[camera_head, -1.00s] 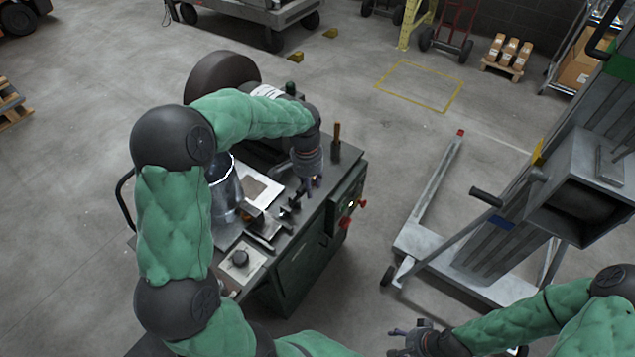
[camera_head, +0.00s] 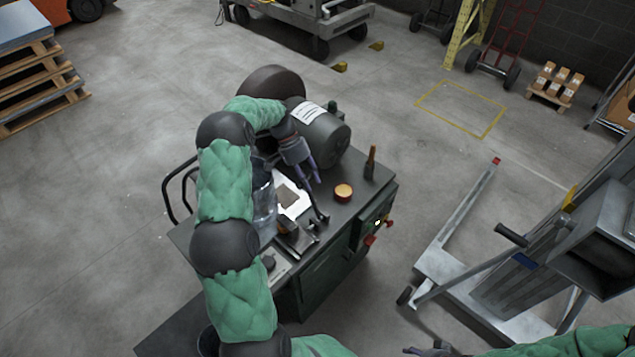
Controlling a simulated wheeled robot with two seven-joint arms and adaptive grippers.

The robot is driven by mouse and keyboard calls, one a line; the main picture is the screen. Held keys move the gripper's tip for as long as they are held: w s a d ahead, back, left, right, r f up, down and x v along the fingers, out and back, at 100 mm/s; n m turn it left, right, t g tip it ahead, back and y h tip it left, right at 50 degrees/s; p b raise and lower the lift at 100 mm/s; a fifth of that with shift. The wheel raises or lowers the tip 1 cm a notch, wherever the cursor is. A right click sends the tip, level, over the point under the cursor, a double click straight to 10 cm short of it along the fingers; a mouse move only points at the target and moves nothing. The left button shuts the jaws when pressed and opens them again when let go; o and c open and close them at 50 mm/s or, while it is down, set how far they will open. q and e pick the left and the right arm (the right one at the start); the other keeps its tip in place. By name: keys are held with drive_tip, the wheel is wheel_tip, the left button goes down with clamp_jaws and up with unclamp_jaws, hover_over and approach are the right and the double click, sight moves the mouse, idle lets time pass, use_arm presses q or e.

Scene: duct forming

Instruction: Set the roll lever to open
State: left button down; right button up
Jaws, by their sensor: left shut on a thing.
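A large grey cylinder (camera_head: 318,132) lies behind the gripper. A grey lift (camera_head: 520,275) stands at the right, with clear floor between.

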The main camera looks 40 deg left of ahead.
use_arm(q)
drive_tip(key=shift+a+f, duration=0.25)
drive_tip(key=shift+a, duration=0.3)
drive_tip(key=shift+a+f, duration=0.2)
drive_tip(key=shift+a, duration=0.35)
drive_tip(key=c, duration=1)
unclamp_jaws()
drive_tip(key=shift+o, duration=0.8)
drive_tip(key=shift+a, duration=0.15)
drive_tip(key=v, duration=1.2)
